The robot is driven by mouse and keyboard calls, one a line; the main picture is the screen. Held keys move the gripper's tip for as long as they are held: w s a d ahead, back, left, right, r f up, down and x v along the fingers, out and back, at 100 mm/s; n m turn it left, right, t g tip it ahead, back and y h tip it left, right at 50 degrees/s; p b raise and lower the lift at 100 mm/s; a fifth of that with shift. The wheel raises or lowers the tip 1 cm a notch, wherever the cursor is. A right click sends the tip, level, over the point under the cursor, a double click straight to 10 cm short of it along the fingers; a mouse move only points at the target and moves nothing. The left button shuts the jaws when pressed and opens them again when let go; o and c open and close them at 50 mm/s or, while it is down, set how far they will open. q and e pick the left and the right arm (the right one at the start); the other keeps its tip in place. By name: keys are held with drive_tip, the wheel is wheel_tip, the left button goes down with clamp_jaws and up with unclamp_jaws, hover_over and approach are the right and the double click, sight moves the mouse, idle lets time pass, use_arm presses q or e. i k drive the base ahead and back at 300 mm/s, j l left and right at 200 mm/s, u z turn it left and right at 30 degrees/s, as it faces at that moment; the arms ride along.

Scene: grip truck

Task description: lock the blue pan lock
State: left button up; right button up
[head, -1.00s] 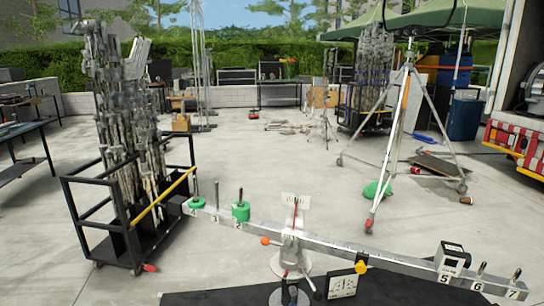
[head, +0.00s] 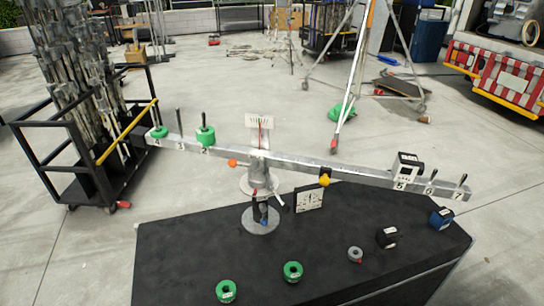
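A metal balance beam (head: 300,164) tilts down to the right across a central stand (head: 259,185). A small blue part (head: 264,220) shows low on the stand, just above its round grey base (head: 261,224); it may be the blue pan lock, but it is too small to tell its position. An orange knob (head: 232,163) sits left of the stand and a yellow knob (head: 324,181) hangs right of it. Green weights (head: 205,136) sit on the left pegs and a black-and-white block (head: 408,168) on the right. Neither gripper is in view.
The black table (head: 180,255) holds two loose green weights (head: 293,272), a grey ring (head: 355,254), a black block (head: 386,237), a blue block (head: 441,218) and a dial plate (head: 309,198). A black cart (head: 60,165) stands left and a tripod (head: 355,90) stands behind.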

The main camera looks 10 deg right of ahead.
sight(264, 209)
drive_tip(key=u, duration=0.9)
drive_tip(key=k+l+u, duration=0.55)
drive_tip(key=l+u, duration=0.15)
drive_tip(key=k+l+u, duration=0.35)
drive_tip(key=k+l, duration=0.2)
drive_tip(key=k, duration=0.1)
